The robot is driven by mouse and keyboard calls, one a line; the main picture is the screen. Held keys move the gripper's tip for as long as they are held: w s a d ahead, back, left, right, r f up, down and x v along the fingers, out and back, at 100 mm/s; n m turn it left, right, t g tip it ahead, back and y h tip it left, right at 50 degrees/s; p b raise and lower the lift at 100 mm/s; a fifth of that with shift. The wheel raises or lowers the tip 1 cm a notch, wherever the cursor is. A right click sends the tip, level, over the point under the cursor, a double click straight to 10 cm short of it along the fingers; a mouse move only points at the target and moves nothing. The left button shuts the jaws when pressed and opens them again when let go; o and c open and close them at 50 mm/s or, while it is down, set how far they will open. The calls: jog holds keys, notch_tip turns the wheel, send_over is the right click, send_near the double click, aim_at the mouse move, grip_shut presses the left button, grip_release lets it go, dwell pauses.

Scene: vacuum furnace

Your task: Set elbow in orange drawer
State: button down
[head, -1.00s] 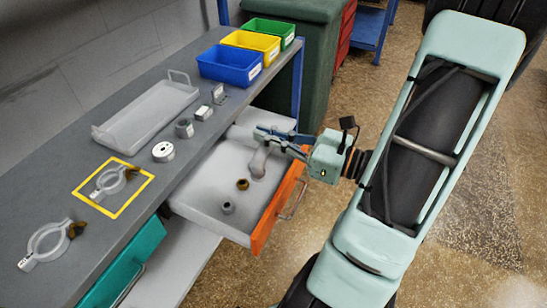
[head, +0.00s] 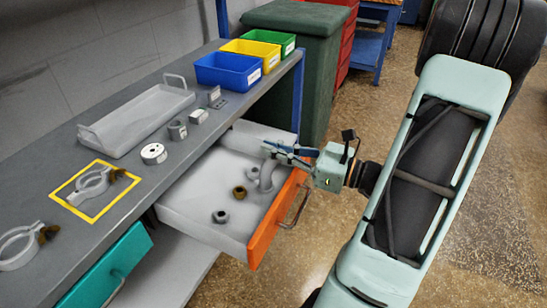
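The orange-fronted drawer (head: 262,236) is pulled out from under the bench, with a pale grey inside. The grey elbow (head: 267,179) is inside it, near the front panel, its bent upper part close under my fingers. My gripper (head: 274,146) reaches in over the panel from the right, its fingers at the elbow's upper end. The fingers partly cover the elbow, so I cannot tell whether they grip it or stand around it. Whether the elbow touches the drawer floor is also unclear.
The bench holds a grey tray (head: 133,123), blue (head: 228,71), yellow and green bins, small metal parts and clamp rings. A teal drawer (head: 112,268) is left of the orange one. A green bin stands behind.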

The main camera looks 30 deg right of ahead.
jog(key=shift+f, duration=0.25)
jog(key=shift+f, duration=0.6)
jog(key=c, duration=2.2)
grip_release()
jog(key=shift+o, duration=0.2)
jog(key=shift+r, duration=0.85)
jog(key=p+v, duration=0.2)
jog(key=v, duration=1)
jog(key=shift+f, duration=0.25)
